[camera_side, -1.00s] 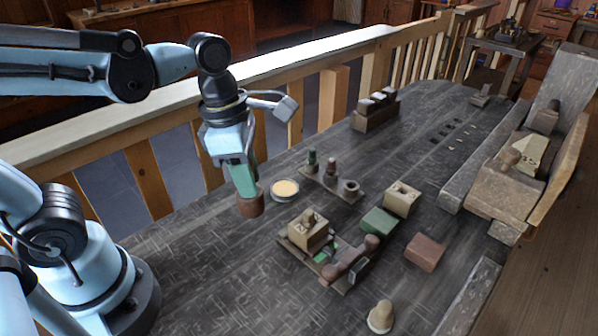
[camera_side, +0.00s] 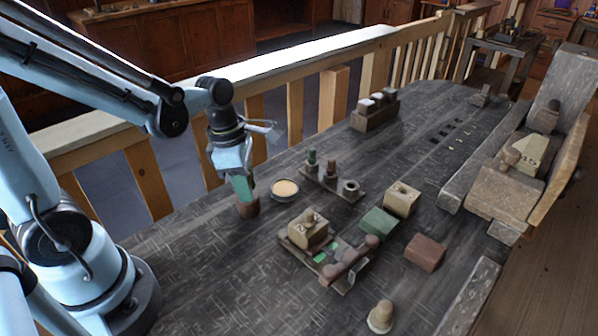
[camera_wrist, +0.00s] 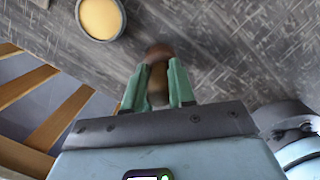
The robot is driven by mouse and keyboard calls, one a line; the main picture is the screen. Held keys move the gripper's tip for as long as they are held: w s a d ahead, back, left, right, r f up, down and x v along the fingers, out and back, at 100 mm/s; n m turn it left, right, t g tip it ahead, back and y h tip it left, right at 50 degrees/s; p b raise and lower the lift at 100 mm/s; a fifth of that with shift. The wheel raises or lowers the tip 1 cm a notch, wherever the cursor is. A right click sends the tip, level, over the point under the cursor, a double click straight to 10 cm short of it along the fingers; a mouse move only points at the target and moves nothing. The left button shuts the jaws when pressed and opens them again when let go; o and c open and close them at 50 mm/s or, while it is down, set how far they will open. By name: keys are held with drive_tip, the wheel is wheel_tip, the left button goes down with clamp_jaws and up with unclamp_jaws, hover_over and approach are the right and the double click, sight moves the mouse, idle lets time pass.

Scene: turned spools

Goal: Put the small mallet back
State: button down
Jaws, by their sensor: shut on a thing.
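My gripper (camera_side: 246,196) points down at the left part of the dark table. Its green fingers are shut on a brown, round-ended piece, taken as the small mallet (camera_side: 248,209). In the wrist view my gripper (camera_wrist: 158,84) has the mallet (camera_wrist: 158,52) between its fingers, with the brown end beyond the tips. The fingers hide part of it. I cannot tell whether its lower end touches the table.
A round dish with a yellowish top (camera_side: 284,190) stands just right of my gripper. Beyond it is a rack of small pegs (camera_side: 333,181). Green (camera_side: 379,222), tan (camera_side: 402,199) and reddish (camera_side: 425,251) blocks stand farther right. The front left tabletop is clear; a wooden railing borders the back.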

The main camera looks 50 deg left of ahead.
drive_tip(key=shift+f, duration=0.25)
drive_tip(key=c, duration=0.9)
unclamp_jaws()
drive_tip(key=shift+c, duration=0.2)
wheel_tip(320, 180, up, 12)
drive_tip(key=s+a, duration=0.1)
drive_tip(key=d+f+m+t, duration=0.1)
drive_tip(key=m+t, duration=0.1)
drive_tip(key=m, duration=0.7)
drive_tip(key=f+m+t, duration=0.1)
drive_tip(key=m+t, duration=0.1)
drive_tip(key=m, duration=0.7)
drive_tip(key=d+f+m+t+y, duration=0.1)
drive_tip(key=m+t, duration=0.1)
drive_tip(key=m, duration=0.7)
drive_tip(key=shift+d+f, duration=0.1)
drive_tip(key=shift+d, duration=0.2)
